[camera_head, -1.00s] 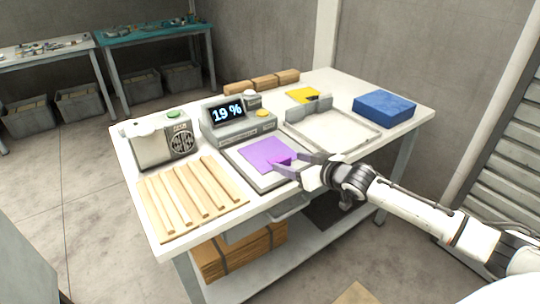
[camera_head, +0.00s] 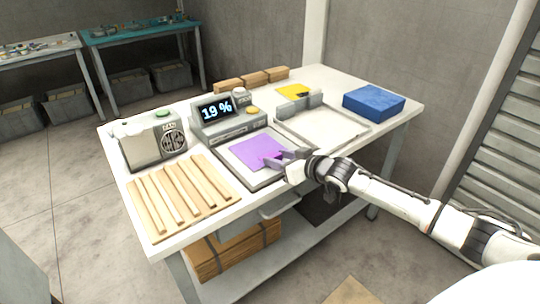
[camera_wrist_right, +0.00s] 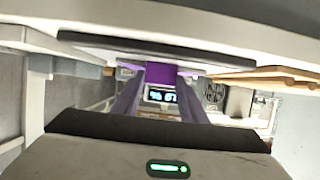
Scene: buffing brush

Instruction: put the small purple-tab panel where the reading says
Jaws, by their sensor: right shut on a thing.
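The purple panel (camera_head: 258,151) lies flat on the pale plate (camera_head: 236,167) of the grey meter, its tab at the near right edge. The meter's display (camera_head: 215,110) reads 19 %. My right gripper (camera_head: 279,159) is shut on the tab from the near right side. In the right wrist view the purple tab (camera_wrist_right: 172,72) sits between my two fingers, with the lit display behind it. The fingers partly hide the tab in the head view. My left gripper is not in view.
A slatted wooden rack (camera_head: 182,197) stands left, by a fan box (camera_head: 155,140) with a green button. Right of the meter is an empty pale tray (camera_head: 322,128) with a grey block. A blue block (camera_head: 374,102), a yellow piece (camera_head: 292,91) and wooden blocks (camera_head: 252,80) lie farther back.

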